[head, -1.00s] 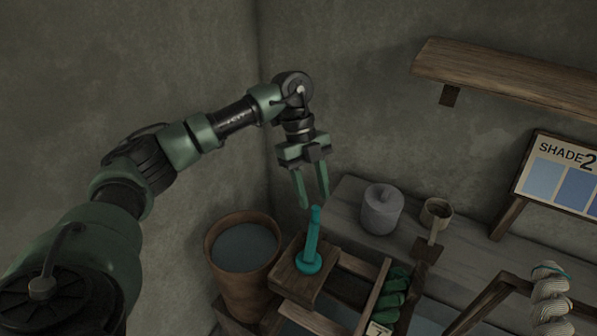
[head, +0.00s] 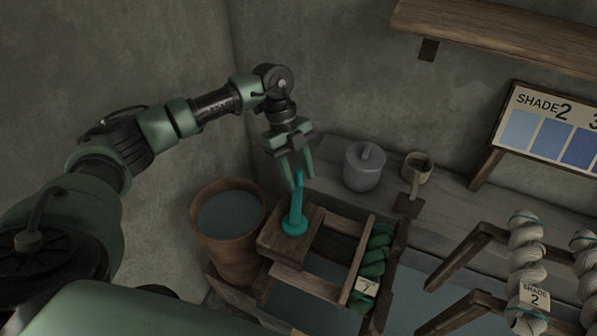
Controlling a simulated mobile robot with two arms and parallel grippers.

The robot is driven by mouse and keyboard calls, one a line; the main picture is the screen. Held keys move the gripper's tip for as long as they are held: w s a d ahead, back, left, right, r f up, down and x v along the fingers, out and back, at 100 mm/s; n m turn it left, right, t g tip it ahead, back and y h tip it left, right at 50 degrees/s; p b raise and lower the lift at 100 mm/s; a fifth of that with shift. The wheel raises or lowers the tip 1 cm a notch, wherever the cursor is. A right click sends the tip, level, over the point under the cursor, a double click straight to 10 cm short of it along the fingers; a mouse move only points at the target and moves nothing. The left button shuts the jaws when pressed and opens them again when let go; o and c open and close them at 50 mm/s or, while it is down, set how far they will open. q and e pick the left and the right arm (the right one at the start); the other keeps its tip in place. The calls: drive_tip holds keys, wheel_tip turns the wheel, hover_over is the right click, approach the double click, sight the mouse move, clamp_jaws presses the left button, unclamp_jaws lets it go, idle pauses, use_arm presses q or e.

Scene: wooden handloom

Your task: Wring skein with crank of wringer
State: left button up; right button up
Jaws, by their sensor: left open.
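The wringer's wooden frame (head: 290,275) stands in the lower middle of the head view. Its teal crank (head: 296,208) rises upright from a round teal base on a wooden block (head: 268,238). A twisted dark green skein (head: 374,258) with a small tag marked 2 (head: 366,288) hangs at the frame's right side. My left gripper (head: 297,178) is open and points down, its fingers at the top of the crank. I cannot tell whether they touch it. My right gripper is not in view.
A brown bucket of liquid (head: 228,211) stands left of the wringer. Pale skeins (head: 527,245) hang on a wooden rack at right. A shade board (head: 552,130) and shelf (head: 490,32) are behind.

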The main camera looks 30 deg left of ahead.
use_arm(q)
clamp_jaws()
drive_tip(key=shift+w, duration=0.1)
idle(1.2)
